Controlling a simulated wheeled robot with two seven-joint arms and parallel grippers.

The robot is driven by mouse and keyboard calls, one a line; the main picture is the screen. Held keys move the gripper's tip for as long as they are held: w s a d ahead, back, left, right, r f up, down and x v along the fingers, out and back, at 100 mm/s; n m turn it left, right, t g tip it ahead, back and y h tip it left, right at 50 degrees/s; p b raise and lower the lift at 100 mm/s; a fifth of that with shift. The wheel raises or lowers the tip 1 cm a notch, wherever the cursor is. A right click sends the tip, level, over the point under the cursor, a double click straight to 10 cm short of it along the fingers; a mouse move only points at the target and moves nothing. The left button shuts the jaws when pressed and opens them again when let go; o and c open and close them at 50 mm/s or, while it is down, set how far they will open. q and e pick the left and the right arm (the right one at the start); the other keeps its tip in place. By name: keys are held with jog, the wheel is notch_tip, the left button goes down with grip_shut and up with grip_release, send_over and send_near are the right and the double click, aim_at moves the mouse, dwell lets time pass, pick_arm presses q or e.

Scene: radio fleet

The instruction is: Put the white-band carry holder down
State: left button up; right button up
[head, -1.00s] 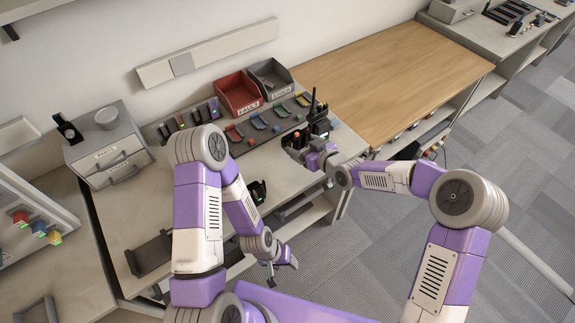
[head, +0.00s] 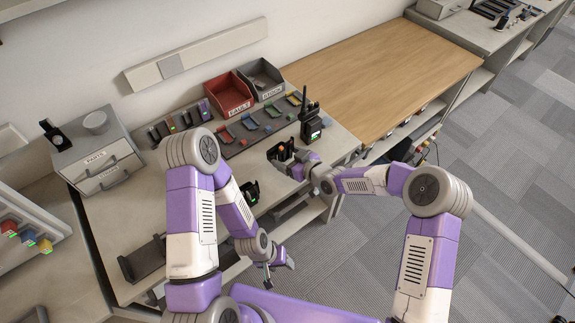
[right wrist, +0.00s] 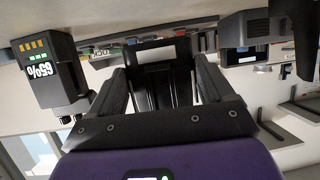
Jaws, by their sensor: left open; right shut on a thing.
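The white-band carry holder is a black open frame, and in the head view (head: 280,152) it sits at the tip of my right arm, over the front right part of the workbench. In the right wrist view the holder (right wrist: 165,82) stands between both fingers, with its pale band (right wrist: 160,53) facing the camera. My right gripper (head: 289,160) is shut on it. I cannot tell whether the holder touches the bench. My left gripper (head: 283,263) is open and empty, low in front of the bench edge.
A black radio with an antenna (head: 311,125) stands just behind the holder. Another dark device (head: 250,192) lies near my left forearm. A red bin (head: 228,95), a grey bin (head: 261,79) and coloured slots line the back.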

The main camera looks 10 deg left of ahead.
jog(key=shift+f+b, duration=0.5)
jog(key=shift+f, duration=1.45)
jog(key=shift+f, duration=0.2)
jog(key=o, duration=1)
jog(key=shift+c, duration=0.2)
